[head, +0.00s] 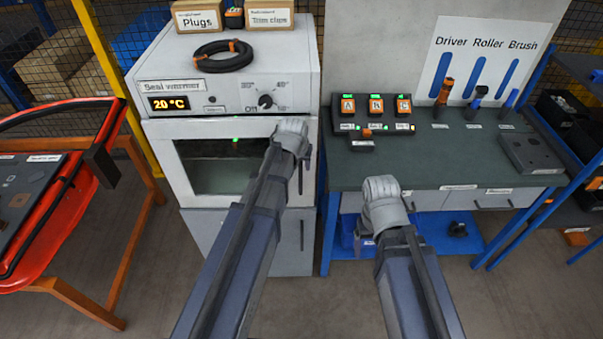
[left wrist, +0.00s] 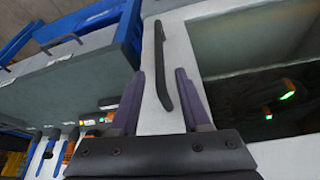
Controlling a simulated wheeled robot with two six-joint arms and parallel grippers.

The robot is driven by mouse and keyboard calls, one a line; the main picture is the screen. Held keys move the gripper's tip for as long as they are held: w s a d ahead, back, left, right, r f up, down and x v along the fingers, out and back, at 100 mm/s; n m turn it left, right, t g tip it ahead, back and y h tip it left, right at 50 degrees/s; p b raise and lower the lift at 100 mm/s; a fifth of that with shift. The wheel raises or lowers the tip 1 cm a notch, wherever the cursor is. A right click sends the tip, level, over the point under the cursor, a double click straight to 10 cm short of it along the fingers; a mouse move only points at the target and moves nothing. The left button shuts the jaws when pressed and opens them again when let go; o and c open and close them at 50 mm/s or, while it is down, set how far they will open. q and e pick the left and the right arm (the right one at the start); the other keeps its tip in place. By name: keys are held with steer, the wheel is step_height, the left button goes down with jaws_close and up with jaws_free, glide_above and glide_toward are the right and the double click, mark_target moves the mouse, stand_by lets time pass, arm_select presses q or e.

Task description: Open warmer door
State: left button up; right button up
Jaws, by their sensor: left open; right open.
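The white warmer (head: 225,75) stands at centre left in the head view, its display reading 20 °C. Its door (head: 187,150), with a dark window (head: 212,170), looks closed. My left gripper (left wrist: 160,72) is open at the door's right side, its fingers mostly hidden by my arm in the head view. In the left wrist view the dark bar handle (left wrist: 160,60) lies between the two open fingers, with a gap on each side. The door window (left wrist: 250,50) is beside it. My right gripper (head: 367,238) is open and apart from the warmer, in front of the workbench; its fingers are largely hidden.
A green-topped workbench (head: 450,160) with lettered modules and tools stands right of the warmer. A red tray (head: 60,235) on an orange stand is at the left. A black cable coil (head: 222,56) and boxes sit on the warmer. Bare floor lies in front.

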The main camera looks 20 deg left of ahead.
mark_target(301, 172)
arm_select(q)
steer(key=b+x, duration=0.5)
steer(key=x, duration=0.1)
steer(key=shift+f, duration=0.2)
steer(key=shift+r, duration=0.1)
steer(key=shift+c, duration=0.3)
jaws_close()
stand_by(0.8)
